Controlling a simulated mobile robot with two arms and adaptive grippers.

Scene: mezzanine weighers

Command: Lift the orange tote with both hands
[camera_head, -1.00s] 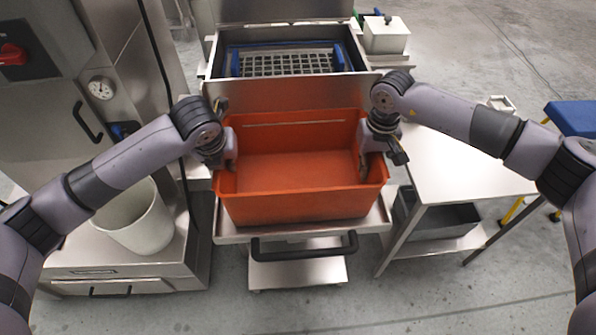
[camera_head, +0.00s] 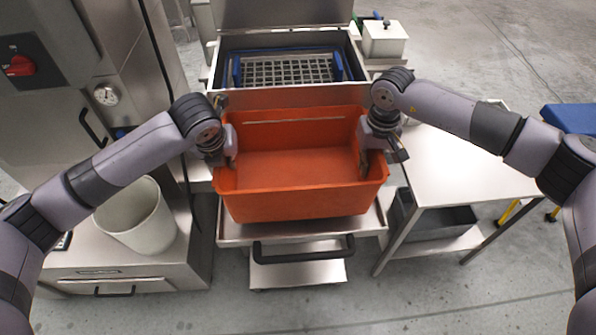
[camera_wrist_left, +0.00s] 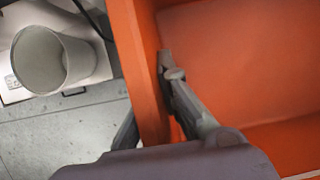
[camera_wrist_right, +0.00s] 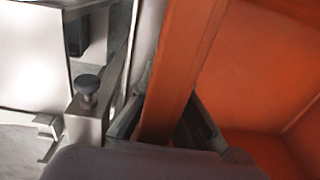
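The orange tote (camera_head: 300,206) is level and open-topped, looks empty inside, and is over a steel cart tray (camera_head: 300,237). It appears slightly raised off the tray, but its underside is hidden. My left gripper (camera_head: 228,170) is shut on its left wall; in the left wrist view one finger is inside the tote (camera_wrist_left: 150,85) and one outside. My right gripper (camera_head: 370,165) is shut on its right wall; in the right wrist view its fingers straddle the tote wall (camera_wrist_right: 170,100).
A steel bin with a blue-edged grate (camera_head: 290,70) stands right behind the tote. A machine with a red switch (camera_head: 20,66) and a white bucket (camera_head: 138,215) are at left. A steel table (camera_head: 460,165) is at right. A black handle (camera_head: 303,252) is in front, with open floor beyond.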

